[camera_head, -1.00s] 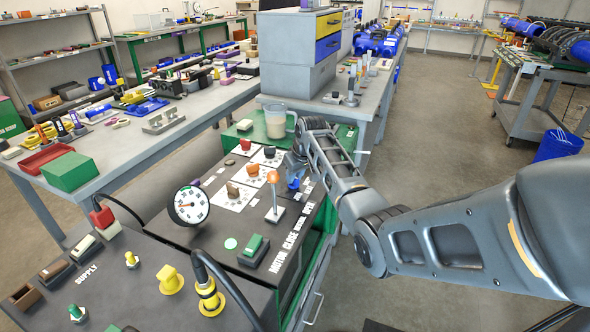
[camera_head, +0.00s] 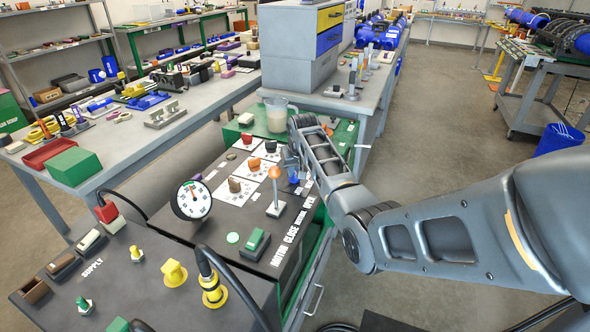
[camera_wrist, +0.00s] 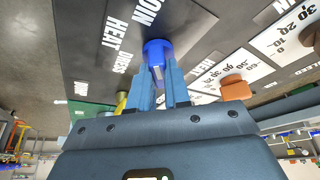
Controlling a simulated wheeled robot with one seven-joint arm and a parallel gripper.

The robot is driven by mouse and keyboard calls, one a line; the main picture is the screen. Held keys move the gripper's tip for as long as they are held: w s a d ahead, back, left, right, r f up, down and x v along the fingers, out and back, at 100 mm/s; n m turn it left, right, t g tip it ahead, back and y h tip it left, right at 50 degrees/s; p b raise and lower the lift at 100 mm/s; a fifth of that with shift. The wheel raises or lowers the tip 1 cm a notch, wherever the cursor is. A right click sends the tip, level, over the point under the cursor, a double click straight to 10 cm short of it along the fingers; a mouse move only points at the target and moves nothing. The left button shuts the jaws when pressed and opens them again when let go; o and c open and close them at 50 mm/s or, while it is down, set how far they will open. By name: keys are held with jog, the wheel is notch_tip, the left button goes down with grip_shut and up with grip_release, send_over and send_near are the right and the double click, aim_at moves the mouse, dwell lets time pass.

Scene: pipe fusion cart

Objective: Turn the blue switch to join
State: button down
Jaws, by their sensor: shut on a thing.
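The blue switch (camera_head: 294,176) stands on the right part of the dark cart panel, behind the orange-topped lever, partly hidden by my gripper. In the wrist view the blue switch (camera_wrist: 157,48) is a short round knob. The white labels JOIN, HEAT and DRESS lie on the panel to its left there. My gripper (camera_wrist: 162,85) is shut on the blue switch, with one finger on each side of it. In the head view my gripper (camera_head: 291,161) reaches down to the switch from the far right side. Which label the switch points to cannot be told.
The orange-topped lever (camera_head: 275,187) stands close in front of the switch. Brown, orange and black knobs on white dials lie to its left and behind. A round gauge (camera_head: 192,200) rises at the panel's left. A clear jug (camera_head: 277,115) stands behind the panel.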

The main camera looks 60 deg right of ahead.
jog(key=shift+s+f, duration=0.1)
jog(key=shift+f, duration=0.15)
jog(key=c, duration=1.1)
grip_release()
jog(key=shift+r, duration=0.1)
jog(key=shift+v, duration=3.85)
